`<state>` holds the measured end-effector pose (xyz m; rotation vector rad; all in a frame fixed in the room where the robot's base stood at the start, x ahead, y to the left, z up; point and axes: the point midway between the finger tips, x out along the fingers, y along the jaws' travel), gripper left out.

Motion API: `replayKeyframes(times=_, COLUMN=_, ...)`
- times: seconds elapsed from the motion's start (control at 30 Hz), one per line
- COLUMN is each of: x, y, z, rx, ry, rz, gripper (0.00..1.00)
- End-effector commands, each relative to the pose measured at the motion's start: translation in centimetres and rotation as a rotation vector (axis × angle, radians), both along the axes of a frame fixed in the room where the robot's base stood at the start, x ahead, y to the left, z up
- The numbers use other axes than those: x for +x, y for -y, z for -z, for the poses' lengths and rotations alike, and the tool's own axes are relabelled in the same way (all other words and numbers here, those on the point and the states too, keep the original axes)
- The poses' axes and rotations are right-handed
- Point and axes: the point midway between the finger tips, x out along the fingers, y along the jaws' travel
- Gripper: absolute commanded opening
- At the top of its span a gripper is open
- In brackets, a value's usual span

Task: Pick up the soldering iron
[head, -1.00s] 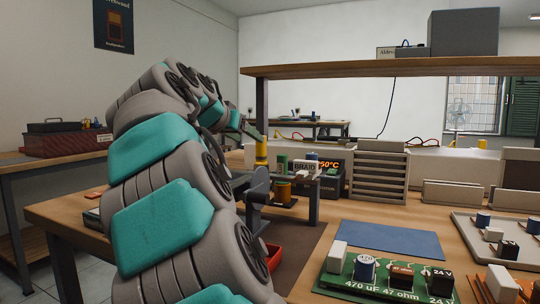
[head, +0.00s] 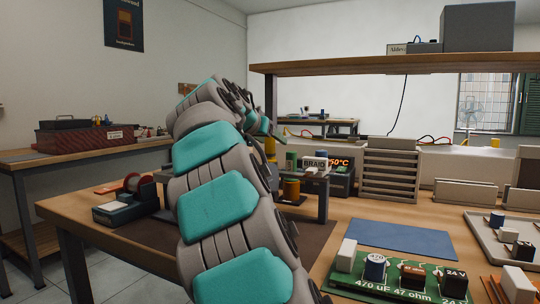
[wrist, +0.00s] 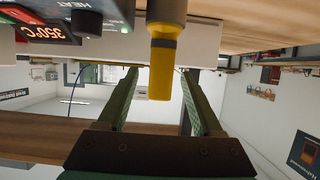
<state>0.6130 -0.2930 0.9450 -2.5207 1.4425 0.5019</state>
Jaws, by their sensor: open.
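The soldering iron shows in the wrist view as a thick yellow handle (wrist: 161,72) with a grey band, coming down from the top edge. In the head view only a small yellow part of it (head: 270,147) shows beside my arm. My gripper (wrist: 159,76) is open, with one green finger on each side of the handle in the wrist view. A gap shows on both sides, and the fingers do not visibly touch it. In the head view my arm hides most of the gripper and the iron's lower part.
A station with a red 350°C display (wrist: 52,32) is close beside the handle. A braid box (head: 314,163) and a copper-coloured spool (head: 291,190) stand nearby. A shelf (head: 390,66) spans above the bench. The blue mat (head: 400,238) is clear.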

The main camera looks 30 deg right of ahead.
Motion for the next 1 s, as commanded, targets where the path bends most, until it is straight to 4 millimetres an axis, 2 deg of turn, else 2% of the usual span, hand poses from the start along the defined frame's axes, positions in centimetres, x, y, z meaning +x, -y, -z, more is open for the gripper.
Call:
replayKeyframes(times=0.07, x=0.00, y=-0.01, z=0.00, rx=0.000, ry=0.000, rz=0.000, gripper=0.64)
replayKeyframes(times=0.63, x=0.00, y=-0.01, z=0.00, rx=0.000, ry=0.000, rz=0.000, gripper=0.00)
replayKeyframes(times=1.0, x=-0.01, y=-0.01, z=-0.02, rx=0.000, ry=0.000, rz=0.000, gripper=0.00)
